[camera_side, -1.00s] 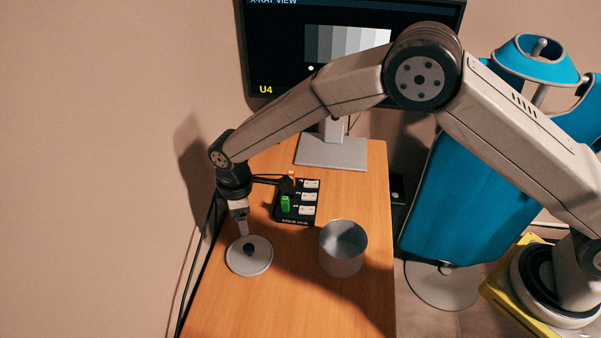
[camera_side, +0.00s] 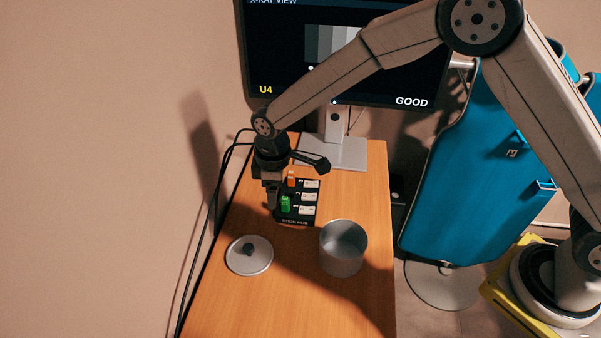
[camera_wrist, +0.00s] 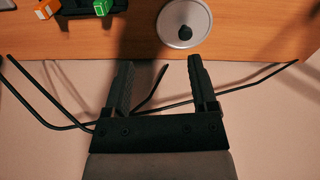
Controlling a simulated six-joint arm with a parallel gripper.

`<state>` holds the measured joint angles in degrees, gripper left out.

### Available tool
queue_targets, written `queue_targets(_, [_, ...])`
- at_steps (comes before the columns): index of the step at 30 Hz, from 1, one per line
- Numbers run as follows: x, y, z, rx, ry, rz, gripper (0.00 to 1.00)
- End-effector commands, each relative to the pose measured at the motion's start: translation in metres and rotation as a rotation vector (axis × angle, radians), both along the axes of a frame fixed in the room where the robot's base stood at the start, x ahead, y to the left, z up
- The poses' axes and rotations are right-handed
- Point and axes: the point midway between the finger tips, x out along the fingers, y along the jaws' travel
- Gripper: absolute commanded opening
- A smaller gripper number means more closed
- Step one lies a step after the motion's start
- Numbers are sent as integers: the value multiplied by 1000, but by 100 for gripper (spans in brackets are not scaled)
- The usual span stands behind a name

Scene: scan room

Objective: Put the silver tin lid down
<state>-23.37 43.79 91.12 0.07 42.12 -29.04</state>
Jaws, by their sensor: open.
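The silver tin lid (camera_side: 262,262) lies flat on the wooden table, with its dark knob (camera_side: 249,249) facing up. In the wrist view the lid (camera_wrist: 202,36) lies beyond my fingertips, apart from them. The silver tin (camera_side: 341,252) stands upright and open at the top, to the right of the lid. My gripper (camera_side: 271,206) is above the table, up from the lid in the side view, and touches neither the lid nor the tin. In the wrist view my gripper (camera_wrist: 160,66) shows its two fingers spread with nothing between them.
A black switch panel (camera_side: 297,217) with a green block (camera_side: 285,204) and an orange block (camera_side: 291,179) is close to my gripper. A monitor (camera_side: 425,75) stands at the back on a grey base (camera_side: 345,155). Black cables run along the table's left edge. The front of the table is clear.

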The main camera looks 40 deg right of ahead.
Motion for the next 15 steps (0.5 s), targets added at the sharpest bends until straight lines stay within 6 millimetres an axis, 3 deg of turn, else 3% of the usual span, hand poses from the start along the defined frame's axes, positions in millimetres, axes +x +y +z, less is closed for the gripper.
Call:
queue_targets(3, [-13, -36, 19, 13, -22, -122, 74])
queue_targets(8, [-36, -79, 37, 31, -50, -283, 74])
queue_targets(15, [-85, -137, 56, 59, -92, -524, 74])
